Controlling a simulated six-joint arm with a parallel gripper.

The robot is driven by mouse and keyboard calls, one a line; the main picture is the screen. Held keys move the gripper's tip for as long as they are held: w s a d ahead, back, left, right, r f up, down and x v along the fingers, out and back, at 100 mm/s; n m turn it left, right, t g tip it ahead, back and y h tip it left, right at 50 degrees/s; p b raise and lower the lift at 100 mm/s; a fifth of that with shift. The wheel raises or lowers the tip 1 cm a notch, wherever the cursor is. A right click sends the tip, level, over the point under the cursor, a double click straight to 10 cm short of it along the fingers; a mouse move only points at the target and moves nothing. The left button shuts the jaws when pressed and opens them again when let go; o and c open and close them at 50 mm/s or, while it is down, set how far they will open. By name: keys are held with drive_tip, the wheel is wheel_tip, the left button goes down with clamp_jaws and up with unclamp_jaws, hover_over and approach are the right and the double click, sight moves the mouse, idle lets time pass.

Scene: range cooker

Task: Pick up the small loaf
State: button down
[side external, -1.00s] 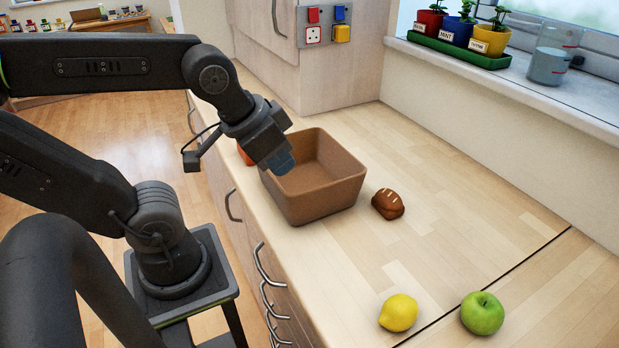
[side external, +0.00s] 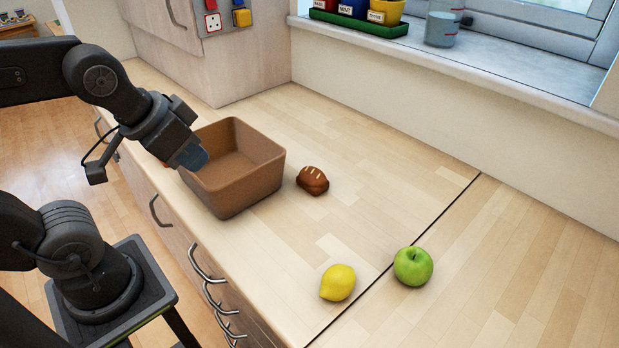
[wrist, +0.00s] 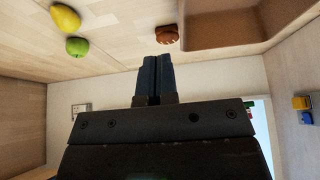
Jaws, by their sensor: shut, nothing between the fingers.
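The small loaf (side external: 313,181) is brown with pale score marks and lies on the wooden worktop, just right of a brown open box (side external: 262,180). My gripper (side external: 193,158) is at the box's left side, its blue fingers near the rim; whether they touch it I cannot tell. The loaf is apart from the gripper, across the box. In the wrist view the loaf (wrist: 167,34) shows beyond the fingertips, beside the box (wrist: 215,44). The blue fingers (wrist: 155,60) are together with nothing between them.
A yellow lemon (side external: 338,282) and a green apple (side external: 413,266) lie on the worktop at the front. A reddish thing is mostly hidden behind my gripper. Plant pots in a green tray (side external: 358,24) and a jug (side external: 442,26) stand on the windowsill. The worktop around the loaf is mostly clear.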

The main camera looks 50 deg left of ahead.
drive_tip(key=c, duration=1.9)
unclamp_jaws()
drive_tip(key=o, duration=1.6)
drive_tip(key=m+g+y, duration=0.5)
drive_tip(key=m+g, duration=0.1)
drive_tip(key=m, duration=1.2)
hover_over(314, 173)
drive_tip(key=d, duration=0.4)
wheel_tip(314, 173, down, 5)
drive_tip(key=x, duration=0.8)
drive_tip(key=shift+w+d+f, duration=0.2)
drive_tip(key=shift+f, duration=0.15)
drive_tip(key=shift+h, duration=0.3)
drive_tip(key=shift+x, duration=2.6)
